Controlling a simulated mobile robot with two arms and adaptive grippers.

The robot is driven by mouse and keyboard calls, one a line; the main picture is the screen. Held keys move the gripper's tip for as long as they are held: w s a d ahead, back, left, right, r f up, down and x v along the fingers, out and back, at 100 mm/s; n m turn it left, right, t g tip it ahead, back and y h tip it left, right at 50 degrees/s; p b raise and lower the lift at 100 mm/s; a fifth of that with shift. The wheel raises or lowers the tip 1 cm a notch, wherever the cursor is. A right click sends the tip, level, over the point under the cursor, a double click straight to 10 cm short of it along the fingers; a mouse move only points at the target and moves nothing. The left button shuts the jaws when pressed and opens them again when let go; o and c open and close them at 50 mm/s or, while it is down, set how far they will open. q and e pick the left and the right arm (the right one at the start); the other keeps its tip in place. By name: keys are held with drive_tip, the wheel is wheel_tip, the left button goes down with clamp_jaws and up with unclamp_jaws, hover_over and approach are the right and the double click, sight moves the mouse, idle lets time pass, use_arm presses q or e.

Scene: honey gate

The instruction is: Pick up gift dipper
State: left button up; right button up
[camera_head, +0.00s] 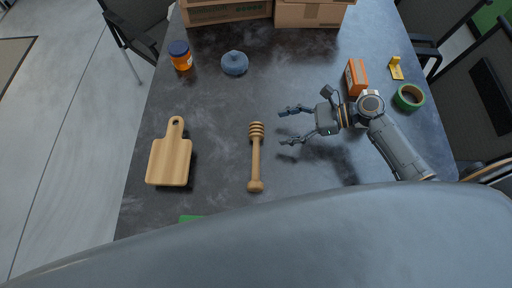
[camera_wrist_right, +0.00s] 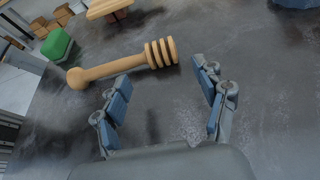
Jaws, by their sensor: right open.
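The gift dipper is a wooden honey dipper (camera_head: 255,160) with a ridged head and a knobbed end. It lies on the dark table, with its head toward the back in the head view. My right gripper (camera_head: 283,126) is open and empty to the right of the dipper's head, its fingers pointing at it with a gap between. In the right wrist view the dipper (camera_wrist_right: 122,66) lies just beyond the open fingertips of the right gripper (camera_wrist_right: 160,73), its ridged head to the right. My left gripper is in neither view.
A wooden cutting board (camera_head: 170,160) lies left of the dipper. An orange jar (camera_head: 181,56) and a blue-grey lid-like object (camera_head: 234,63) stand farther back. An orange box (camera_head: 356,77), yellow item (camera_head: 396,69) and green tape roll (camera_head: 409,98) are at right. Cardboard boxes (camera_head: 309,14) line the back.

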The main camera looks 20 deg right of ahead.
sight(261, 128)
drive_tip(key=x, duration=0.2)
drive_tip(key=r+p+x, duration=0.1)
drive_tip(key=x, duration=0.2)
drive_tip(key=shift+w+a, duration=0.2)
drive_tip(key=shift+a, duration=0.1)
drive_tip(key=shift+d, duration=0.1)
drive_tip(key=c, duration=1.1)
